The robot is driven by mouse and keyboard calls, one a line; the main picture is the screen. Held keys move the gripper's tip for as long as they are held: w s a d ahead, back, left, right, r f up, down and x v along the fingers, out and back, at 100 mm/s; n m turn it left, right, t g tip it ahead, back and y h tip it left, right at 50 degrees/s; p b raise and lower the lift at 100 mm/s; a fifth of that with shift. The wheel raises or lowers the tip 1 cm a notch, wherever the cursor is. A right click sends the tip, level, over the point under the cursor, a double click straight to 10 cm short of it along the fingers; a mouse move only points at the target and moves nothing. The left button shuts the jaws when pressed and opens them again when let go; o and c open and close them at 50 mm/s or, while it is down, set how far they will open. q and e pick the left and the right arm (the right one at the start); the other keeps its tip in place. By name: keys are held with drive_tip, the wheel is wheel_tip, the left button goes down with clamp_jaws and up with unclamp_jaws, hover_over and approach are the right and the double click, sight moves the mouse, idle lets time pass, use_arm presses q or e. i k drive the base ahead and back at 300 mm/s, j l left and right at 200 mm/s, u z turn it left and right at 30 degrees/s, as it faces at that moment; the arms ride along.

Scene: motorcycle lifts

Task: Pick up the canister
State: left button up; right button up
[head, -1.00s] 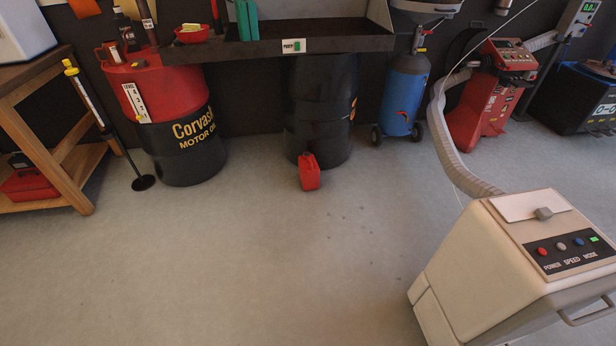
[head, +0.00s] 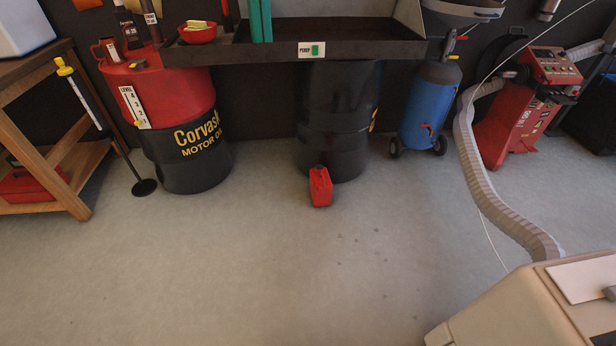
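A small red canister (head: 320,188) stands upright on the grey floor in the head view, a little right of the middle. It is just in front of a black drum (head: 338,125) under a wall tray. Nothing touches it from the front or sides. Neither of my grippers is in view.
A dark tray (head: 260,51) overhangs the black drum. A red and black oil drum (head: 185,145) and wooden bench (head: 75,160) stand left. A blue tank (head: 428,105) and hose (head: 485,185) are right. A beige machine (head: 530,305) fills the lower right. The central floor is clear.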

sight(321, 186)
drive_tip(key=i+z, duration=0.25)
drive_tip(key=i, duration=0.45)
drive_tip(key=i+j+z, duration=0.25)
drive_tip(key=i, duration=0.45)
